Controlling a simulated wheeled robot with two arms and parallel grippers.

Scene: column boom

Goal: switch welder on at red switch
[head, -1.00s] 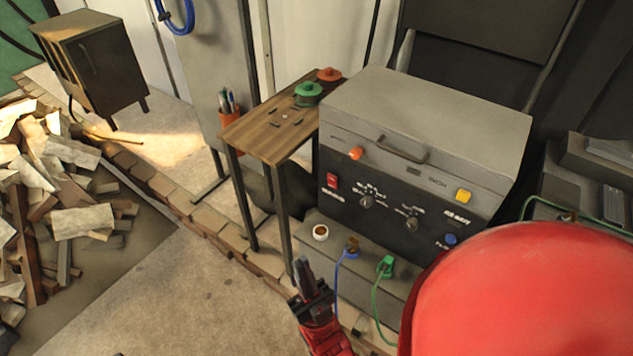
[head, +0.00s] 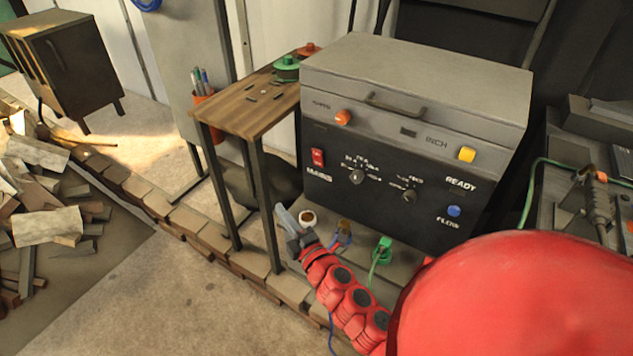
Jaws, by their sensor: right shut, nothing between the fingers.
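The welder (head: 440,78) is a grey and black box with knobs and lettering on its dark front panel. The red switch (head: 317,157) sits at the upper left of that panel, unobstructed. I cannot tell its on or off position for sure. My right gripper (head: 282,211) is shut and empty, at the end of the red arm. In the picture it is below and left of the red switch, apart from it, in front of the ledge under the welder. My left gripper is not in view.
A small wooden table (head: 243,108) with a green round object (head: 286,66) stands left of the welder. Wood scraps (head: 45,223) lie at far left.

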